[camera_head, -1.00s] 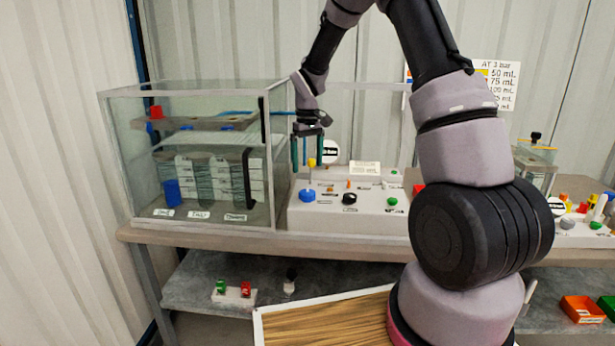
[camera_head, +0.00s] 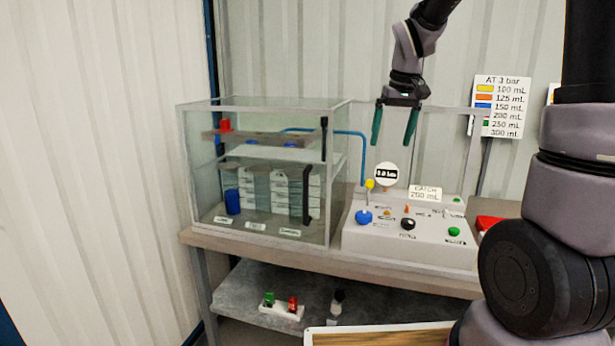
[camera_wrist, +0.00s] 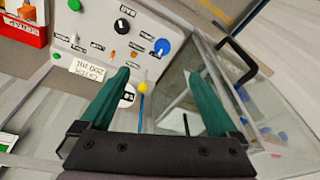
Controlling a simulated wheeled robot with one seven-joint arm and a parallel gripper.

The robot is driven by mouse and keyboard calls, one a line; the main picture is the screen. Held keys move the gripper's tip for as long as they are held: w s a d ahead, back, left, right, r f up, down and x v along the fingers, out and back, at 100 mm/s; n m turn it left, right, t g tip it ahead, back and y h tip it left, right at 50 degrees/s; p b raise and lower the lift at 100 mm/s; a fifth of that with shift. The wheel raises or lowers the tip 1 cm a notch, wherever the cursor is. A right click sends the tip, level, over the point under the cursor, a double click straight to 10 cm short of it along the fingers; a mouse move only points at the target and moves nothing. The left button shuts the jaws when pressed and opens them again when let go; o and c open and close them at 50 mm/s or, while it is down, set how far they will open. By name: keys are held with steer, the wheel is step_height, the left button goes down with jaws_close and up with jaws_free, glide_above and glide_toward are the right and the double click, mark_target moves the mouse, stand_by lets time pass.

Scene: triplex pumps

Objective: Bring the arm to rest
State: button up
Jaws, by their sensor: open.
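My gripper (camera_head: 393,126) hangs in the air above the white control panel (camera_head: 380,244), with its two green fingers spread apart and nothing between them. In the wrist view my gripper (camera_wrist: 163,98) is also open and empty, and the panel (camera_wrist: 92,40) lies beyond the fingertips. In the head view the arm comes down from the top edge, and its large lower links fill the right side. The gripper touches nothing that I can see.
A glass tank (camera_head: 260,170) stands left of the panel on the bench (camera_head: 300,256). The panel carries a blue knob (camera_head: 363,217), a black knob (camera_head: 408,224) and a yellow-tipped lever (camera_head: 370,184). A volume chart (camera_head: 500,107) stands behind. A lower shelf (camera_head: 250,284) holds small items.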

steer(key=s+d+r+m+t, duration=0.1)
steer(key=s+r, duration=0.3)
steer(key=s, duration=0.6)
steer(key=s+d+r+m+t+y, duration=0.1)
steer(key=s+r+m+t, duration=0.2)
steer(key=s, duration=0.7)
steer(key=shift+s+d+r+m+t, duration=0.3)
steer(key=shift+d+r+m+t, duration=0.1)
steer(key=shift+r+m, duration=0.3)
